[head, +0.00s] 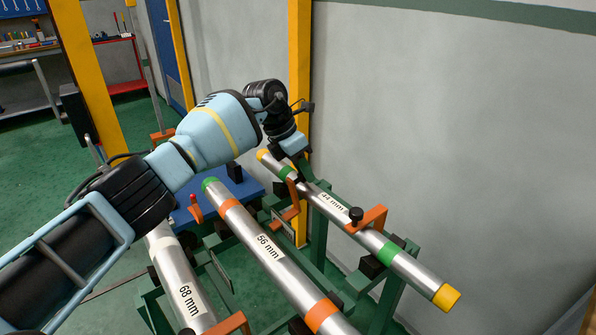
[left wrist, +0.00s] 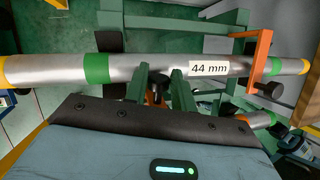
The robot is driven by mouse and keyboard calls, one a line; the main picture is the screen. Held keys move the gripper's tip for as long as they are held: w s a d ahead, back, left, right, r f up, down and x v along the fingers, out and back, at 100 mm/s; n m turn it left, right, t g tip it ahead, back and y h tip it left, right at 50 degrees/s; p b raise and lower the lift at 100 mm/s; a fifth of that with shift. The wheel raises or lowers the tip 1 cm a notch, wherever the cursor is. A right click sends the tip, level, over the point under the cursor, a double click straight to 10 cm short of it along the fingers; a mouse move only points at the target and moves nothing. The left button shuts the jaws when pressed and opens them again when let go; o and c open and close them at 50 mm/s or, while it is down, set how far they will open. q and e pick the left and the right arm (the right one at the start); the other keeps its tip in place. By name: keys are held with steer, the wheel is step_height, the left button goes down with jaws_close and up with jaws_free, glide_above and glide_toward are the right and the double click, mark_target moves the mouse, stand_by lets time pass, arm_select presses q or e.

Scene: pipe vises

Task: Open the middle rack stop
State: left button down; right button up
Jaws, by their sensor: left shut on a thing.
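My left gripper (head: 303,168) is at the far part of the 44 mm pipe (head: 325,199), which has green bands and yellow ends. In the left wrist view, its two fingers (left wrist: 162,90) reach to the near side of that pipe (left wrist: 216,69), left of the label. They are shut on an orange part (left wrist: 156,97), which looks like a rack stop and is mostly hidden. An orange bracket (head: 288,211) shows just below the gripper in the head view. Another orange stop (head: 372,219) with a black knob crosses the 44 mm pipe further right. My right gripper is out of view.
The 56 mm pipe (head: 262,241) and 68 mm pipe (head: 181,284) lie left of the 44 mm pipe on the green rack (head: 320,235). A yellow post (head: 299,60) and grey wall (head: 440,110) stand behind. A blue surface (head: 240,190) lies beneath my left arm.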

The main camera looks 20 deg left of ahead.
arm_select(q)
steer(key=shift+w+d+r, duration=0.1)
steer(key=shift+w, duration=0.1)
steer(key=c, duration=1.2)
jaws_free()
steer(key=shift+v, duration=3.85)
